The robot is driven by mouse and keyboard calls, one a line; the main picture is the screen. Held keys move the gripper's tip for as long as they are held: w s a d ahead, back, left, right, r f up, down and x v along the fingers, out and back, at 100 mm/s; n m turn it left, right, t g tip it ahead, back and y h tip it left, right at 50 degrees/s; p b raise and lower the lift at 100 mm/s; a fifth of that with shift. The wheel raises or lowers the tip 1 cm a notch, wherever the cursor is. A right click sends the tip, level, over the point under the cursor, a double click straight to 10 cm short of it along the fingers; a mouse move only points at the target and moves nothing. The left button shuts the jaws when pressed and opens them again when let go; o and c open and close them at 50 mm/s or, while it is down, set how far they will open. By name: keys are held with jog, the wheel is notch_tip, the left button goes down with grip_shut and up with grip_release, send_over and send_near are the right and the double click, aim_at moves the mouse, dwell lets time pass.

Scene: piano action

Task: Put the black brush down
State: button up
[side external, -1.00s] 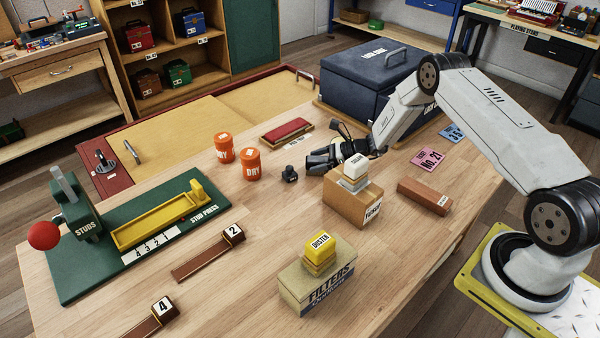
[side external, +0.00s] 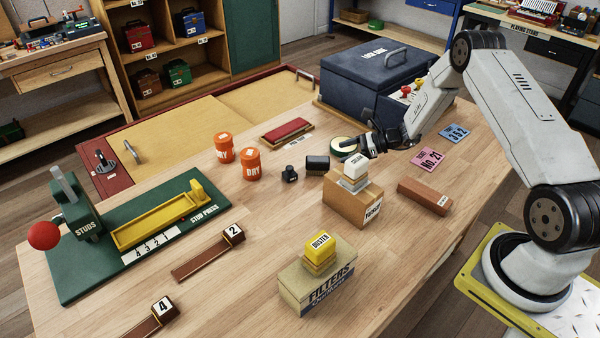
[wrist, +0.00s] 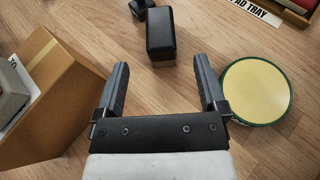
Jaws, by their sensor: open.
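The black brush (side external: 317,163) lies on the wooden table, just right of a small black knobbed piece (side external: 289,174). In the wrist view the black brush (wrist: 161,36) stands beyond my fingertips, clear of both fingers. My gripper (wrist: 158,75) is open and empty, with its two fingers spread apart. In the side view my gripper (side external: 350,150) is low over the table, to the right of the brush and behind the cardboard box with a white-topped block; its fingertips are partly hidden there.
A cardboard box (side external: 352,201) stands close to my gripper. A round yellow-topped tin (wrist: 257,90) is on its other side. Two orange DRY jars (side external: 250,165), a red pad tray (side external: 286,131) and a blue lock box (side external: 372,80) stand nearby.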

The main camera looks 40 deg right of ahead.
jog(key=shift+v, duration=1.45)
